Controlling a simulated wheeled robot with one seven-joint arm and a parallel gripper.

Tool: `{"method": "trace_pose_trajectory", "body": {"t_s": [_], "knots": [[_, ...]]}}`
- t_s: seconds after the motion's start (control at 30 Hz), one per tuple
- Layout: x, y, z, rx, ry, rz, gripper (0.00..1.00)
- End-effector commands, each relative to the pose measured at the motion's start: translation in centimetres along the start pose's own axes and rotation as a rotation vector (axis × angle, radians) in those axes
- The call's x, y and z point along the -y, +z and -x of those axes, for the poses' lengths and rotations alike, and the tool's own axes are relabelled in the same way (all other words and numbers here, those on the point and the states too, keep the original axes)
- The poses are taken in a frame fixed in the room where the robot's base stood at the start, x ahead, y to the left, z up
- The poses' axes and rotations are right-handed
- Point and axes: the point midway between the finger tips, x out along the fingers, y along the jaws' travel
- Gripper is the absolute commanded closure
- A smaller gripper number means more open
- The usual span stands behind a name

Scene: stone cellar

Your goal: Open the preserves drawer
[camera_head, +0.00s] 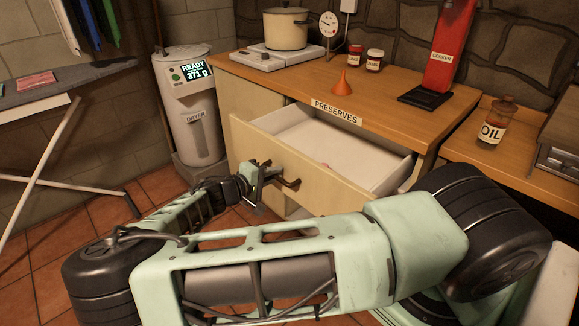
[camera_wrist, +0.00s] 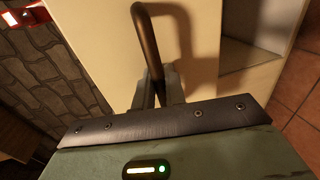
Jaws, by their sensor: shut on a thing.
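The preserves drawer (camera_head: 308,180) is pulled well out from under the wooden counter, below the PRESERVES label (camera_head: 336,112). In the wrist view the handle (camera_wrist: 147,38) runs down between my gripper's fingers (camera_wrist: 160,92).
On the counter (camera_head: 400,110) stand a pot (camera_head: 286,30), an orange funnel (camera_head: 341,83), two jars (camera_head: 374,60) and a red corker (camera_head: 439,50). An oil bottle (camera_head: 494,120) stands at right.

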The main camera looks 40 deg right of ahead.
Motion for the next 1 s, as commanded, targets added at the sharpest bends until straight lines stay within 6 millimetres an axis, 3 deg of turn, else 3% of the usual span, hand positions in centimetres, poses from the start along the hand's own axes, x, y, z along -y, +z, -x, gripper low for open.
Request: {"method": "trace_pose_trajectory", "body": {"t_s": [0.1, 0.3, 0.77, 0.8, 1.0], "knots": [[0.5, 0.0, 1.7, 0.000, -0.002, 0.000, 1.00], [0.8, 0.1, 3.2, 0.002, -0.001, 0.000, 1.00], [0.8, 0.0, 3.6, 0.002, -0.001, 0.000, 1.00], [0.8, 0.0, 3.6, 0.002, -0.001, 0.000, 0.83], [0.8, 0.0, 3.6, 0.001, 0.000, 0.000, 0.83]]}}
